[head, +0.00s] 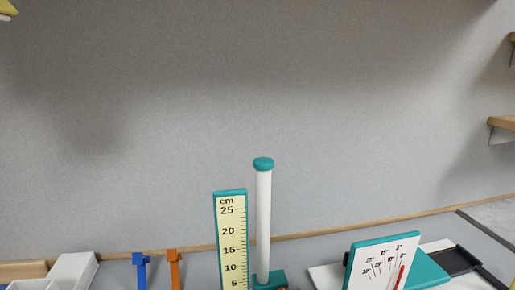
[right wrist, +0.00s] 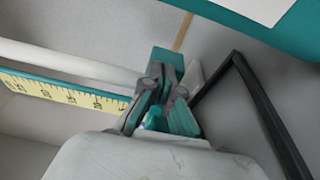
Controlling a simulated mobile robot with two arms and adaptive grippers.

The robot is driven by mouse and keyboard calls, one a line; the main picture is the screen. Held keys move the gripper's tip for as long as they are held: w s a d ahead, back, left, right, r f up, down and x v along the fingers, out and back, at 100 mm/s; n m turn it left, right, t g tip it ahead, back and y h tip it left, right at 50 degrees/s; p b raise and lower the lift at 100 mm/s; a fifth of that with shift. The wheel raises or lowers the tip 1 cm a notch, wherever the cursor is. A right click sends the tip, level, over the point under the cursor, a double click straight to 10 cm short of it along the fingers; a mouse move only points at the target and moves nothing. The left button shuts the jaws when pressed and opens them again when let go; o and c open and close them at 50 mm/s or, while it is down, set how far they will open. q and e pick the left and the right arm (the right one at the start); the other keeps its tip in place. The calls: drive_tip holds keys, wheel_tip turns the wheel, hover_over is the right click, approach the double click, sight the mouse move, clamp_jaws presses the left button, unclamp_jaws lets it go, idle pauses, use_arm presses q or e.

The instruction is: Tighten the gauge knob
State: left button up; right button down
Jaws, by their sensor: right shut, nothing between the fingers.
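The gauge has a yellow centimetre ruler (head: 231,240) in a teal frame and a white post (head: 263,220) with a teal cap. A teal block (head: 268,281) sits low on the post, cut by the bottom edge of the head view. No knob shows clearly enough to tell its state. In the right wrist view the ruler (right wrist: 65,91) and post (right wrist: 70,62) run in from the left towards a teal block (right wrist: 166,62). My right gripper (right wrist: 162,72) is shut and empty in front of that block; I cannot tell whether it touches. My left gripper is in neither view.
A white dial board (head: 384,262) with a red pointer stands right of the gauge, beside a black tray (head: 455,260). A blue piece (head: 141,268), an orange piece (head: 174,266) and a white box (head: 73,270) are at left. A grey wall rises behind.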

drive_tip(key=shift+f, duration=0.3)
drive_tip(key=shift+f+p, duration=0.4)
drive_tip(key=shift+f, duration=0.2)
drive_tip(key=shift+a, duration=0.1)
drive_tip(key=shift+d+f, duration=0.1)
drive_tip(key=shift+d, duration=0.2)
drive_tip(key=shift+s+a+p+v, duration=0.1)
drive_tip(key=shift+a+p+v, duration=0.15)
drive_tip(key=shift+v, duration=0.75)
drive_tip(key=shift+s+a+p+v, duration=0.1)
drive_tip(key=shift+p+v, duration=0.2)
drive_tip(key=shift+v, duration=0.65)
drive_tip(key=shift+s+a+p+v, duration=0.1)
drive_tip(key=shift+a+p+v, duration=0.15)
drive_tip(key=shift+v, duration=0.75)
drive_tip(key=shift+w, duration=0.1)
